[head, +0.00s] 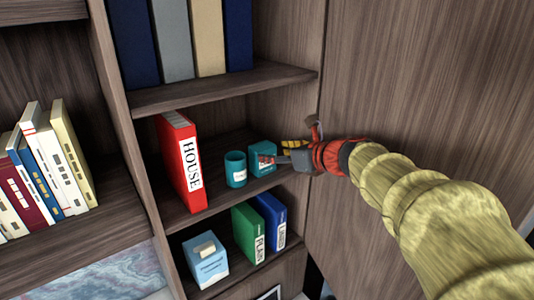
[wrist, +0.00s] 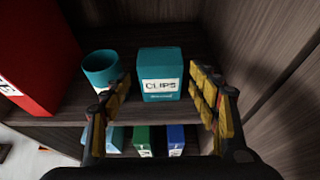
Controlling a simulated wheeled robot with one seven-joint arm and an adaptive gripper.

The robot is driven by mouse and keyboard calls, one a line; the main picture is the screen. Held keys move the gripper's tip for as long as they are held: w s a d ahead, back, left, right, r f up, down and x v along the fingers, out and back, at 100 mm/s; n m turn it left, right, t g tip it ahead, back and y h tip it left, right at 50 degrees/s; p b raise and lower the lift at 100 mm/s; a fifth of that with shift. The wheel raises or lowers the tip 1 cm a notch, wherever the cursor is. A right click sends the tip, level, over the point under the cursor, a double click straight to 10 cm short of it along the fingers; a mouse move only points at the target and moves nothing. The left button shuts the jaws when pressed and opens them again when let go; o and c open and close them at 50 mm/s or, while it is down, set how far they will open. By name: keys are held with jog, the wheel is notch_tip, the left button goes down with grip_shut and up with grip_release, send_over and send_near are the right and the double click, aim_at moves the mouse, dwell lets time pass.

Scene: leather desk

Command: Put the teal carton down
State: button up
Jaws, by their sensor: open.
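The teal carton (head: 262,157) stands upright on the middle shelf of the bookcase, to the right of a teal cup. In the wrist view the teal carton (wrist: 159,74) shows a white label reading "CLIPS". My gripper (head: 283,153) reaches in from the right at that shelf. In the wrist view my gripper (wrist: 162,100) is open, with one yellow-padded finger on each side of the carton's front. The carton appears to stand a little beyond the fingertips, and I see no finger touching it.
The teal cup (wrist: 101,69) stands close to the left finger. A red "HOUSE" binder (head: 181,160) stands further left. The shelf below holds a light blue box (head: 205,259), a green binder (head: 248,233) and a blue binder (head: 271,220). The wooden side panel (wrist: 245,40) bounds the right.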

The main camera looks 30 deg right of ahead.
jog(key=a+v, duration=0.1)
jog(key=v, duration=0.3)
jog(key=s+a+f+n+g, duration=0.5)
jog(key=s+a+f+n, duration=0.4)
jog(key=s+a+n, duration=0.7)
jog(key=s+d+f+n+g+h, duration=0.2)
jog(key=s+f+n, duration=0.5)
jog(key=n, duration=1)
jog(key=shift+s+d+f+n+g+h, duration=0.3)
jog(key=shift+s+d+n+g, duration=0.1)
jog(key=shift+s, duration=0.6)
jog(key=shift+f, duration=0.1)
